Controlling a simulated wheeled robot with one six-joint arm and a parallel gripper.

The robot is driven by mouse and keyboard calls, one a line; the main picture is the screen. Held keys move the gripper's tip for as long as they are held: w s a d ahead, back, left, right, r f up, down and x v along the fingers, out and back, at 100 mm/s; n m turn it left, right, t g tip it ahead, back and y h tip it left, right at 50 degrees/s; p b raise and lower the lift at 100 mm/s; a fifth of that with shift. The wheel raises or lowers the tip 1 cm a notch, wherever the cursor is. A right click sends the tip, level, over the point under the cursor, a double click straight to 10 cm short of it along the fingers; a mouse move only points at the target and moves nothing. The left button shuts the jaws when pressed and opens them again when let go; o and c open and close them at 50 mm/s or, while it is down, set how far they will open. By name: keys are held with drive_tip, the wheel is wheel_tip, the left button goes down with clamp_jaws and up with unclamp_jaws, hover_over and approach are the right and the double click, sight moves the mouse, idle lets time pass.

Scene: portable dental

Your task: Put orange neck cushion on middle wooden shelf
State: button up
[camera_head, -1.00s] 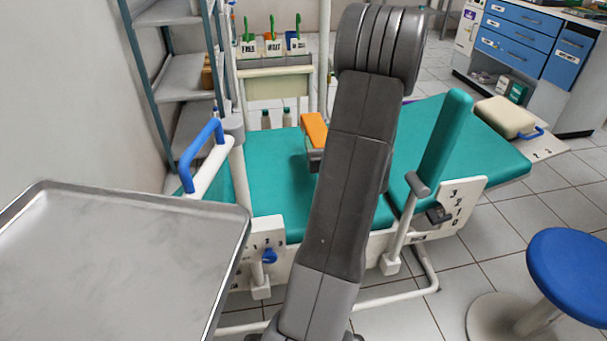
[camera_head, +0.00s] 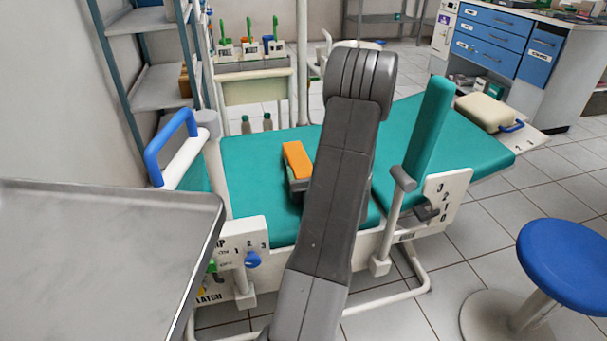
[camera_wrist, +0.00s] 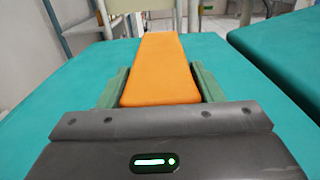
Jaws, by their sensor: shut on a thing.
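The orange neck cushion (camera_head: 297,160) is a flat oblong pad. It also shows in the wrist view (camera_wrist: 160,72), running away from me between the two green fingers. My gripper (camera_wrist: 160,88) is shut on it. In the head view my gripper, partly hidden behind my arm, shows with the cushion over the teal bed of the dental chair. I cannot tell whether the cushion touches the bed. A grey shelf rack (camera_head: 160,88) stands at the left wall. I cannot make out a wooden shelf in these views.
A metal tray table (camera_head: 100,245) fills the lower left. A blue-topped rail (camera_head: 170,145) and a teal upright pad (camera_head: 430,125) flank the bed. A blue stool (camera_head: 570,262) stands at the right. A brush holder (camera_head: 250,50) is behind.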

drive_tip(key=shift+f, duration=0.15)
drive_tip(key=o, duration=1)
drive_tip(key=shift+o, duration=0.2)
